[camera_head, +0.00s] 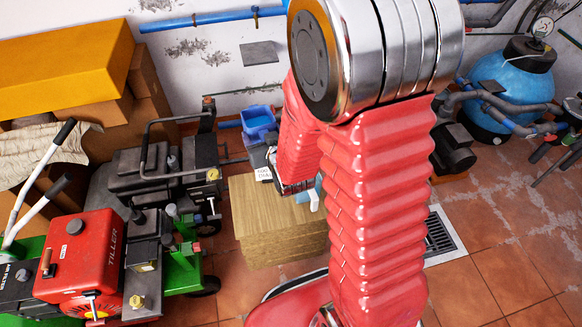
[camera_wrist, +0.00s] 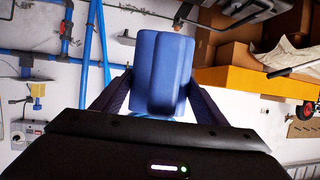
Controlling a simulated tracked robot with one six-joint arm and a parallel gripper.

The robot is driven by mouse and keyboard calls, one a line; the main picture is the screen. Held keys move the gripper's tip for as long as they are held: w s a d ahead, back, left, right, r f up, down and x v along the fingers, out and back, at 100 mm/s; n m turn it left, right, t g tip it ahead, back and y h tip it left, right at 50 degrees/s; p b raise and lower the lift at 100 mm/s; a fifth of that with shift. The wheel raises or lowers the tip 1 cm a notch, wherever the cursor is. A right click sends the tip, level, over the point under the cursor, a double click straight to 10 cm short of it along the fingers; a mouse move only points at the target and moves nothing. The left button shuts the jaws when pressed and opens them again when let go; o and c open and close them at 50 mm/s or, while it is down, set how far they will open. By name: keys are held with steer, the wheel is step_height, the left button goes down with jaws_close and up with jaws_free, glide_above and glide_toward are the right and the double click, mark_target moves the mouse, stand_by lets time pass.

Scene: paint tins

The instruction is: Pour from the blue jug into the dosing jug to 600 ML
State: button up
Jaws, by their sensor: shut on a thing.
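The blue jug (camera_head: 259,118) is up in the air above the back of a wooden block, with its open top showing in the head view. In the wrist view the blue jug (camera_wrist: 160,72) stands between the two dark fingers of my gripper (camera_wrist: 160,90), which is shut on it. The level inside it cannot be read. In the head view my gripper (camera_head: 268,152) is partly hidden by my red arm. A pale, bluish piece (camera_head: 315,195) shows on the block beside my arm; it may be the dosing jug, mostly hidden. No scale or fill level shows.
The wooden block (camera_head: 275,245) has a clear front top; a white lettered card (camera_head: 263,174) shows near its back. A red tiller (camera_head: 85,255) and dark machines stand left. A blue tank (camera_head: 515,85) with pipes stands back right. A floor drain (camera_head: 440,235) lies right.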

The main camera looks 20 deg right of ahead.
steer(key=f, duration=0.2)
steer(key=s+f, duration=0.1)
steer(key=f, duration=0.2)
steer(key=shift+s+f, duration=0.25)
steer(key=shift+f, duration=0.05)
steer(key=shift+s, duration=0.1)
stand_by(0.3)
